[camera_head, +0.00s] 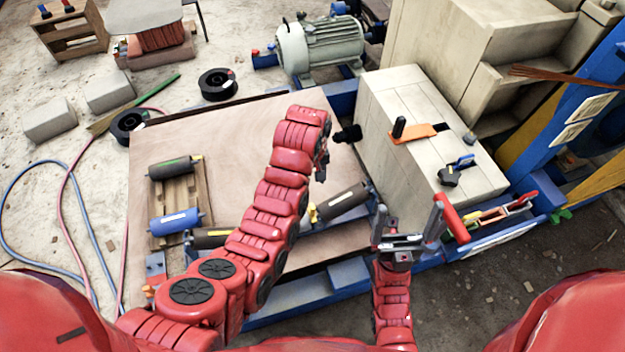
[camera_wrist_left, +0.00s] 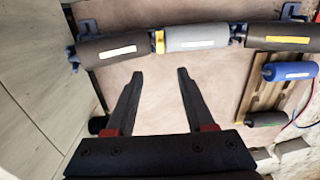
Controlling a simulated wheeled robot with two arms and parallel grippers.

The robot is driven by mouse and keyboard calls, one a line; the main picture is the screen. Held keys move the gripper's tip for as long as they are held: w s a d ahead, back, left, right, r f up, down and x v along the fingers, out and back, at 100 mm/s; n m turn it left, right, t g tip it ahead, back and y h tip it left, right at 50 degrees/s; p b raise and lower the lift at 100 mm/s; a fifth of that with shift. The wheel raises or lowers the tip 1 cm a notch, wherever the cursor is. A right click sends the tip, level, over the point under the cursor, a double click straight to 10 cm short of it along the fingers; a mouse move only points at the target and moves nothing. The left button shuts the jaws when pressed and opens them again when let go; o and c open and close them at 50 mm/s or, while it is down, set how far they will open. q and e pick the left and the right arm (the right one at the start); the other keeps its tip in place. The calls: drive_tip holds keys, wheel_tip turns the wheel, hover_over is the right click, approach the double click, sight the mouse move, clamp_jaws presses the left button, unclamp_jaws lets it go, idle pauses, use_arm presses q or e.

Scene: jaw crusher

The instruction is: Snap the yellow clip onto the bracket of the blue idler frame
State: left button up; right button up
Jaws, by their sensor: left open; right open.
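The blue idler frame (camera_wrist_left: 73,56) carries a row of rollers along the top of the left wrist view: a dark one (camera_wrist_left: 115,47), a grey one (camera_wrist_left: 198,37) and another dark one (camera_wrist_left: 277,35). The yellow clip (camera_wrist_left: 159,42) sits at the joint between the left dark roller and the grey one; I cannot tell whether it is seated on the bracket. It also shows in the head view (camera_head: 312,213), beside my left arm. My left gripper (camera_wrist_left: 160,78) is open and empty, apart from the clip. My right gripper (camera_head: 406,222) is open and empty, right of the frame.
Spare rollers, one blue (camera_head: 176,221), lie on a wooden rack at the board's left. A pale block-built box (camera_head: 400,100) with an orange tool (camera_head: 412,134) stands right of the board (camera_head: 230,125). A rail with red-handled tools (camera_head: 490,215) lies beyond my right gripper.

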sight(312, 206)
use_arm(q)
drive_tip(key=c, duration=0.3)
drive_tip(key=shift+w+d+f, duration=0.25)
drive_tip(key=shift+w+f, duration=0.05)
drive_tip(key=shift+w, duration=0.15)
drive_tip(key=c, duration=0.5)
drive_tip(key=w+d+f, duration=0.1)
drive_tip(key=w+d+f+n+p, duration=0.1)
drive_tip(key=shift+f, duration=0.35)
clamp_jaws()
drive_tip(key=shift+n, duration=0.3)
drive_tip(key=s+f, duration=0.1)
drive_tip(key=a+f, duration=0.1)
drive_tip(key=s+a+f+p, duration=0.1)
drive_tip(key=shift+s+a+f, duration=0.25)
drive_tip(key=shift+s+f, duration=0.1)
drive_tip(key=shift+f, duration=0.05)
wheel_tip(312, 206, down, 6)
drive_tip(key=b, duration=0.6)
